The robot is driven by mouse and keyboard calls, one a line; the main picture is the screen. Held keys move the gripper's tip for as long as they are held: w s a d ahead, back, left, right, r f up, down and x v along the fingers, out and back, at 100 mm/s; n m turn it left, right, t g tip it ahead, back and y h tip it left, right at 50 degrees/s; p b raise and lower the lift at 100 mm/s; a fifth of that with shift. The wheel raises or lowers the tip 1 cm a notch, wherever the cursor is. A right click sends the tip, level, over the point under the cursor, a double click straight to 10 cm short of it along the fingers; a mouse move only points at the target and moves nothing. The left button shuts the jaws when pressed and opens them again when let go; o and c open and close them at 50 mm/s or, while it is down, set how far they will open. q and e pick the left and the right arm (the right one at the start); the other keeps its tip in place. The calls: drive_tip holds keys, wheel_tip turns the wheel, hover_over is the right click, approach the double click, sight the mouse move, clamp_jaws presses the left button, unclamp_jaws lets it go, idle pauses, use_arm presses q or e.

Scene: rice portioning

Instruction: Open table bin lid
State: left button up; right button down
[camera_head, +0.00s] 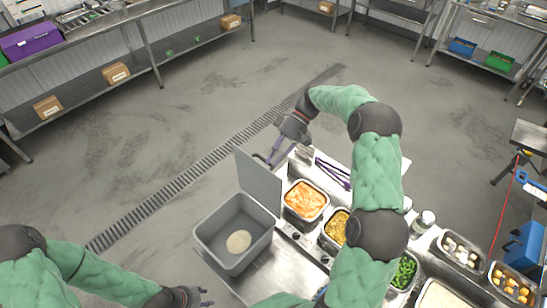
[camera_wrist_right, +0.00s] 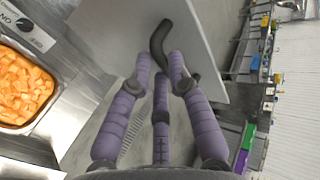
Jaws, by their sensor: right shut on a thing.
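The grey table bin (camera_head: 205,236) stands at the left end of the counter, with a pale round lump (camera_head: 238,241) inside. Its lid (camera_head: 259,182) is raised, standing roughly upright at the bin's far edge. My right gripper (camera_head: 268,160) is behind the lid near its upper part. In the right wrist view, the lid (camera_wrist_right: 110,30) has a dark curved handle (camera_wrist_right: 158,42). My right gripper's purple fingers (camera_wrist_right: 161,70) are closed in on that handle. My left gripper (camera_head: 205,297) is at the bottom edge, empty with fingers apart, left of the bin.
Food pans, one orange (camera_head: 306,199) and one yellow (camera_head: 337,226), sit right of the bin. Purple tongs (camera_head: 333,173) lie behind them. The orange food (camera_wrist_right: 22,88) also shows in the right wrist view. The floor behind the counter is open.

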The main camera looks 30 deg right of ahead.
drive_tip(key=shift+s+a+f, duration=0.1)
drive_tip(key=shift+s+f, duration=0.2)
drive_tip(key=shift+f, duration=0.55)
drive_tip(key=c, duration=1.2)
unclamp_jaws()
drive_tip(key=shift+o, duration=0.2)
drive_tip(key=shift+w+r, duration=0.2)
drive_tip(key=shift+r, duration=0.1)
drive_tip(key=v, duration=1.2)
drive_tip(key=shift+w, duration=0.15)
drive_tip(key=shift+f, duration=0.1)
